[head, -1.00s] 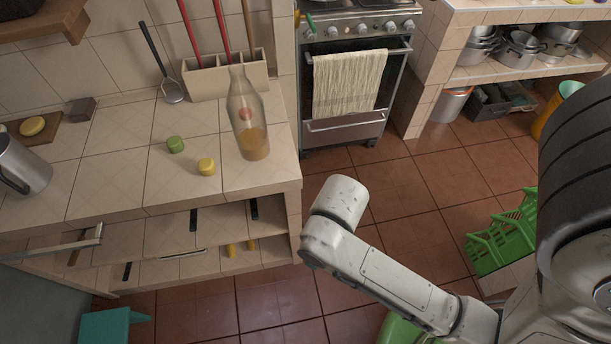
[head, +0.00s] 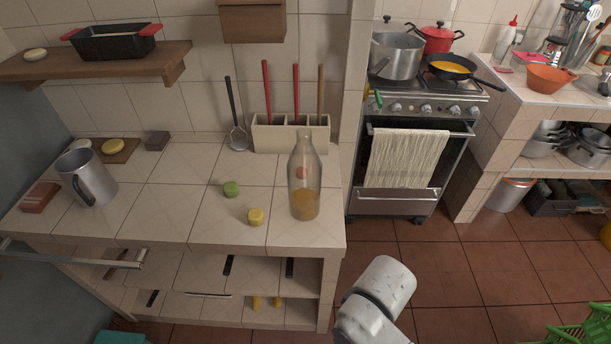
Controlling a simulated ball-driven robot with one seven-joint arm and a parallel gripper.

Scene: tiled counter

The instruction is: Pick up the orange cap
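A clear glass bottle (head: 305,192) stands upright near the right end of the tiled counter, with amber liquid in its bottom. A small round orange-red patch, which looks like the orange cap (head: 302,173), shows through the glass above the liquid. I cannot tell for certain whether it is a cap behind the bottle or a mark on it. A green cap (head: 231,189) and a yellow cap (head: 256,217) lie on the counter left of the bottle. Part of my arm shows at the bottom centre, off the counter's right end. My gripper is out of view.
A tool holder (head: 290,136) with upright handles stands behind the bottle; a ladle (head: 237,138) leans beside it. A metal mug (head: 88,180) stands at the counter's left. The stove (head: 408,165) is to the right.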

